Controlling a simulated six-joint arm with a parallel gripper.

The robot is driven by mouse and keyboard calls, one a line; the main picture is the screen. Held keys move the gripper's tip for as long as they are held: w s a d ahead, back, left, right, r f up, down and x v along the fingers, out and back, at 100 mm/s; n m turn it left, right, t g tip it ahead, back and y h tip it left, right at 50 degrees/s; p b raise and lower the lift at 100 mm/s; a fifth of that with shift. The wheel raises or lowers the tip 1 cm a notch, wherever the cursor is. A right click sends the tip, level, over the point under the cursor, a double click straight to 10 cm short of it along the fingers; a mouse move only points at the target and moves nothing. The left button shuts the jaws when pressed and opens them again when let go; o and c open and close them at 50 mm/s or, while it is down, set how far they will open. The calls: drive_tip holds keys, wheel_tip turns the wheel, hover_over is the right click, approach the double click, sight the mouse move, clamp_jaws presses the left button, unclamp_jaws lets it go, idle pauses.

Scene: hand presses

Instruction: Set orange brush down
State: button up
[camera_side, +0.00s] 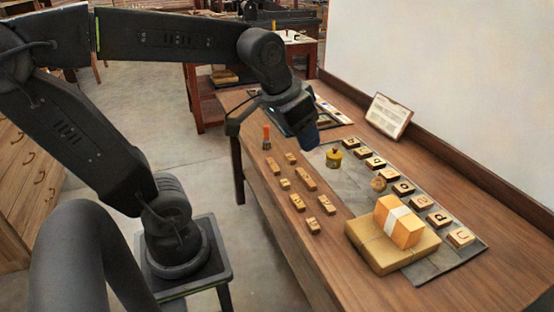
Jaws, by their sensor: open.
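The orange brush (266,136) is small, with an orange upper part and a paler lower end. It stands upright near the left edge of the wooden table (330,260). My gripper (270,132) is open above the table, its dark parts spread to the left and right of the brush in the picture. The brush shows in the gap between them. I see no contact between gripper and brush, but depth is hard to judge from this one view.
Several small wooden blocks (305,178) lie just in front of the brush. A yellow pot (333,158) and a row of lettered blocks (403,188) sit on a grey mat (350,193). A banded orange stack (399,221) rests on a tan slab (390,253). A framed card (388,115) leans by the wall.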

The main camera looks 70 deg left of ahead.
drive_tip(key=s+d+f+m, duration=0.1)
drive_tip(key=s+d+f, duration=0.1)
drive_tip(key=s+d, duration=0.2)
drive_tip(key=shift+s+f+t+h, duration=0.3)
drive_tip(key=shift+s, duration=0.75)
idle(0.3)
